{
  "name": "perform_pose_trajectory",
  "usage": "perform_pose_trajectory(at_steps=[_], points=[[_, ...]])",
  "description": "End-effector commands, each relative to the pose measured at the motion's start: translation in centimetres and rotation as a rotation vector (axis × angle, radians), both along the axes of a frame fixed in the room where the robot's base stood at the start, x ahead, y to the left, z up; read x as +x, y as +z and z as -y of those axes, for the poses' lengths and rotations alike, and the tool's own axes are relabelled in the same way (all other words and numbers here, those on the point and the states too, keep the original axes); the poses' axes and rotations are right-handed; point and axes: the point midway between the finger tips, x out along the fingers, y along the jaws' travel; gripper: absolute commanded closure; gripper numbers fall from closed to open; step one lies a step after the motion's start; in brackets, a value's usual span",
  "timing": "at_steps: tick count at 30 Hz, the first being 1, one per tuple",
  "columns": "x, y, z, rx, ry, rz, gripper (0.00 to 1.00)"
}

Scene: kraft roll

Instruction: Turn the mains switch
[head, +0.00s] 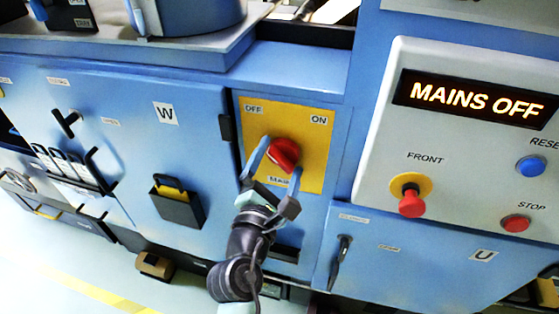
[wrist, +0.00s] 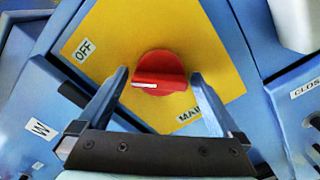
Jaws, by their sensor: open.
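The mains switch is a red rotary knob (head: 284,154) on a yellow plate (head: 318,150) marked OFF at upper left and ON at upper right. It also shows in the wrist view (wrist: 160,70), with a white mark toward its lower left. My gripper (head: 280,157) is open, its two fingers on either side of the knob. In the wrist view (wrist: 158,75) a gap shows between each fingertip and the knob; I cannot tell how deep the fingers reach. The display (head: 475,98) reads MAINS OFF. The lower label is partly hidden by my gripper.
The control panel right of the switch carries a red FRONT knob (head: 411,201), a blue reset button (head: 531,166) and a red stop button (head: 516,223). A cabinet door marked W (head: 140,130) is at left. A door with a black handle (head: 341,262) is below right.

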Motion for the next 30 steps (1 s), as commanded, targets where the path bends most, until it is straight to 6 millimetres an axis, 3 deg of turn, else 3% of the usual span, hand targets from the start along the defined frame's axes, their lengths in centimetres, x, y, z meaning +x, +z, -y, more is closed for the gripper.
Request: perform_pose_trajectory(at_steps=[8,20,30], points=[[0.09,-0.01,0.04,0.000,0.000,0.000,0.02],[0.07,-0.01,0.02,0.001,0.000,0.000,0.74],[0.06,-0.10,0.02,0.046,-0.001,0.011,0.76]])
